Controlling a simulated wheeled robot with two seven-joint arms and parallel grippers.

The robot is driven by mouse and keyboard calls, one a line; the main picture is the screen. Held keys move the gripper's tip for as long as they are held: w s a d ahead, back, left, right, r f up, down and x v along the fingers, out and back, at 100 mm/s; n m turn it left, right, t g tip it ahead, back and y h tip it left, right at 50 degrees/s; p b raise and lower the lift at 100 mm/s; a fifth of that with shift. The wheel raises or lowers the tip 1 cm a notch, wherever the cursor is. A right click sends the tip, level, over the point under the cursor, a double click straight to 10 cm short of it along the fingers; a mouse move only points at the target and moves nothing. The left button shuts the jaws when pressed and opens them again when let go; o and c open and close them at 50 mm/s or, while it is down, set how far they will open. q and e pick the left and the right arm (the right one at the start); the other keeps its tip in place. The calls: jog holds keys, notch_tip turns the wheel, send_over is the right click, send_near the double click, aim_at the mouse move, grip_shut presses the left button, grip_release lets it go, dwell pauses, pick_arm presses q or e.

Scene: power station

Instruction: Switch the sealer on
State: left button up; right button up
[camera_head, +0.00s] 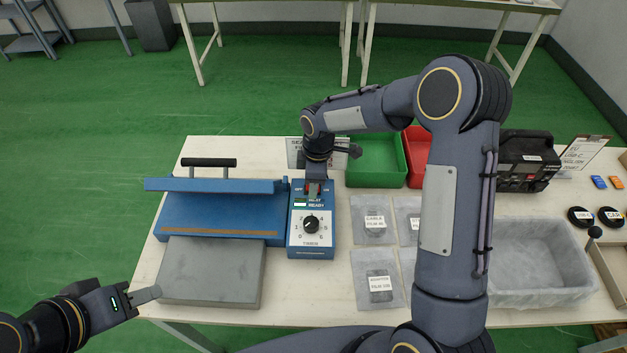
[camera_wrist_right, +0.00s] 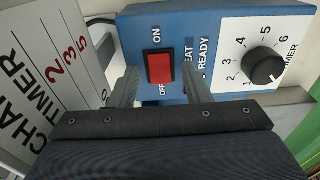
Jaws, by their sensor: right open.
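The blue sealer (camera_head: 215,215) stands on the left of the table, its long bar over a blue base. Its control box (camera_head: 312,240) has a black timer knob (camera_head: 310,224), which also shows in the right wrist view (camera_wrist_right: 264,67). The red rocker switch (camera_wrist_right: 161,68) sits between ON and OFF labels; I cannot tell which side is pressed. My right gripper (camera_head: 314,190) points down at the switch. In the right wrist view its open fingers (camera_wrist_right: 160,88) stand either side of the switch, holding nothing.
A grey block (camera_head: 212,272) lies before the sealer. A sign (camera_wrist_right: 45,80) stands close behind the control box. Green (camera_head: 375,165) and red (camera_head: 416,150) bins, labelled bags (camera_head: 378,280), a translucent tray (camera_head: 535,262) and a black device (camera_head: 526,160) are to the right.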

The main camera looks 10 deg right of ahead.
jog(key=shift+r, duration=0.1)
notch_tip(320, 180, up, 8)
jog(key=shift+d+f+b, duration=0.2)
jog(key=shift+d+b, duration=0.05)
jog(key=shift+b, duration=0.2)
jog(key=shift+s, duration=0.1)
jog(key=s+d+r+m+t+y, duration=0.1)
jog(key=s+d+r+m, duration=0.3)
jog(key=s, duration=0.3)
jog(key=s+d+r+m+t+y, duration=0.1)
jog(key=s+d+r+m, duration=0.1)
jog(key=s+r+m, duration=0.3)
jog(key=s+m+t+y, duration=0.1)
jog(key=s+m+t, duration=0.2)
jog(key=s+m, duration=0.4)
jog(key=shift+s+f+m, duration=0.3)
jog(key=shift+s+f, duration=0.1)
jog(key=shift+s, duration=4.1)
